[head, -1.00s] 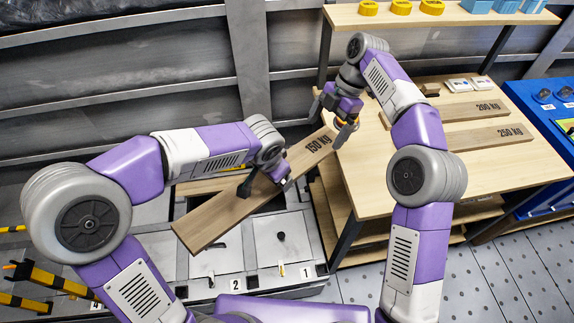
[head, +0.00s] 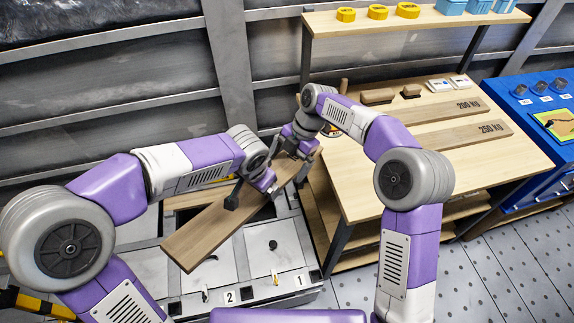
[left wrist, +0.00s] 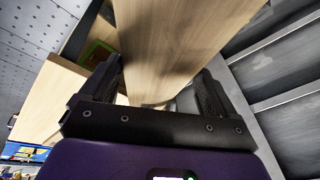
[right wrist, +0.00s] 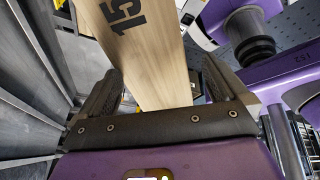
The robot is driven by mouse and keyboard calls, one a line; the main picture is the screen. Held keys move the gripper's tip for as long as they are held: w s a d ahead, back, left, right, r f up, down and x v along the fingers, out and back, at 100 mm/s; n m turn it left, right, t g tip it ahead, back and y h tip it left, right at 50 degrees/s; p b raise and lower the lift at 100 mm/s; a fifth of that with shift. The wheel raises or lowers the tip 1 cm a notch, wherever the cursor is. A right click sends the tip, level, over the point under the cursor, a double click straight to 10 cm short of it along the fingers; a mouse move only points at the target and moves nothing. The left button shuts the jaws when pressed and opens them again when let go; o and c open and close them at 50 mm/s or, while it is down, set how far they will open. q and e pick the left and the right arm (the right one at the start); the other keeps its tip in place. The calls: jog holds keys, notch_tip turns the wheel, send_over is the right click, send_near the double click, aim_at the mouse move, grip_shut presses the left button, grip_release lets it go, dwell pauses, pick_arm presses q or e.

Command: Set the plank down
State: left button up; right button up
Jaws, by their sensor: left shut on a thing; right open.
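The plank (head: 200,238) is a long wooden board held aslant above the grey numbered bays (head: 258,262). It runs from lower left toward the workbench. My left gripper (head: 252,193) is shut on the plank near its middle. The plank also fills the space between my left fingers in the left wrist view (left wrist: 180,45). My right gripper (head: 294,160) is open at the plank's upper-right end. In the right wrist view its fingers flank the plank (right wrist: 150,65), and part of the "150" marking shows. I cannot tell whether those fingers touch it.
The workbench (head: 375,205) stands at right, with planks marked 200 kg (head: 440,112) and 250 kg (head: 460,137) on it. A blue cabinet (head: 510,195) stands farther right. The bench's near left surface is clear. A ribbed grey wall (head: 130,65) is behind.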

jog(key=shift+s+a+f, duration=0.1)
jog(key=shift+s+f, duration=0.15)
jog(key=shift+f, duration=0.5)
jog(key=c, duration=1.8)
jog(key=shift+a, duration=0.15)
grip_shut()
jog(key=shift+r, duration=0.1)
grip_release()
jog(key=o, duration=1.8)
